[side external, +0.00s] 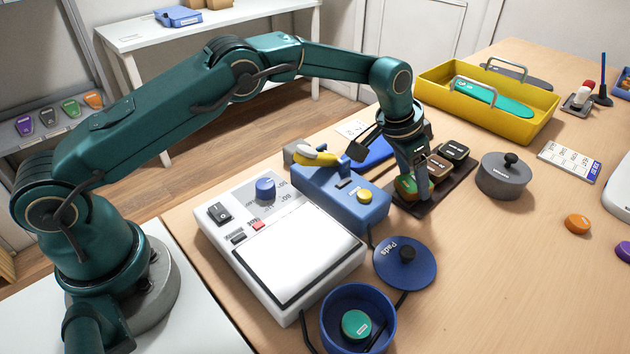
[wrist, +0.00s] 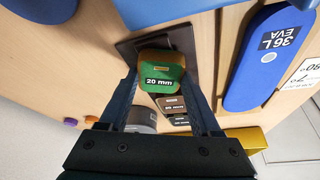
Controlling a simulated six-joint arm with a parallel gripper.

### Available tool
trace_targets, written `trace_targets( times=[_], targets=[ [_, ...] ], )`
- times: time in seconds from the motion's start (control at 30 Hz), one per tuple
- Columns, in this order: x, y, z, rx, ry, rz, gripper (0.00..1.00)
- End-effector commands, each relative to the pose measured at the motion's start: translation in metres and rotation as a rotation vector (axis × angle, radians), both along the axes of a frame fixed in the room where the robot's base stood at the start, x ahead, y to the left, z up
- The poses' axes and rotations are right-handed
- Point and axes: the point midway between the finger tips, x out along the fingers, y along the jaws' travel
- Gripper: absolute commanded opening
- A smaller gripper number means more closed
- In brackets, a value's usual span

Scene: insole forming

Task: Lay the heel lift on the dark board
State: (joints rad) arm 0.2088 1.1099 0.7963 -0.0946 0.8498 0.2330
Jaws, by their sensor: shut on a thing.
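The green heel lift (wrist: 160,80), marked 20 mm with a tan edge, is between the two fingers of my gripper (wrist: 163,90). In the side view, my gripper (side external: 414,188) points down at the near end of the dark board (side external: 431,203), and the green lift (side external: 402,185) is partly hidden behind a finger. The lift is over the board's near end; I cannot tell whether it touches the board. A brown lift (side external: 438,167) and a dark lift (side external: 454,150) sit farther along the board. The board also shows in the wrist view (wrist: 184,42).
A blue device (side external: 340,196) stands just left of the board, and a grey lidded pot (side external: 503,177) to its right. A yellow tray (side external: 545,113) is behind. A blue lid (side external: 404,262) lies in front.

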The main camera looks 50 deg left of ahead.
Motion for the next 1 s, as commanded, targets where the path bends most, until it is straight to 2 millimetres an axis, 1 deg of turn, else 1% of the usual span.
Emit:
trace_targets(
  times=[0.1, 0.13, 0.17, 0.2, 0.47, 0.63, 0.73, 0.87, 1.0],
  targets=[
    [0.0, 0.0, -0.004, 0.0, 0.001, 0.0, 0.13],
    [0.0, 0.0, -0.003, 0.0, 0.001, 0.0, 0.76],
    [0.0, 0.0, -0.003, 0.0, 0.001, 0.0, 0.88],
    [0.0, 0.0, -0.003, 0.0, 0.001, 0.0, 0.95],
    [0.0, 0.0, -0.003, 0.0, 0.001, 0.0, 0.95],
    [-0.001, 0.001, 0.004, 0.0, 0.001, 0.0, 0.95],
    [-0.004, 0.002, 0.015, 0.0, -0.001, 0.0, 0.95],
    [-0.012, 0.005, 0.033, 0.0, -0.002, 0.0, 0.95],
    [-0.021, 0.009, 0.058, 0.0, -0.003, 0.0, 0.95]
  ],
)
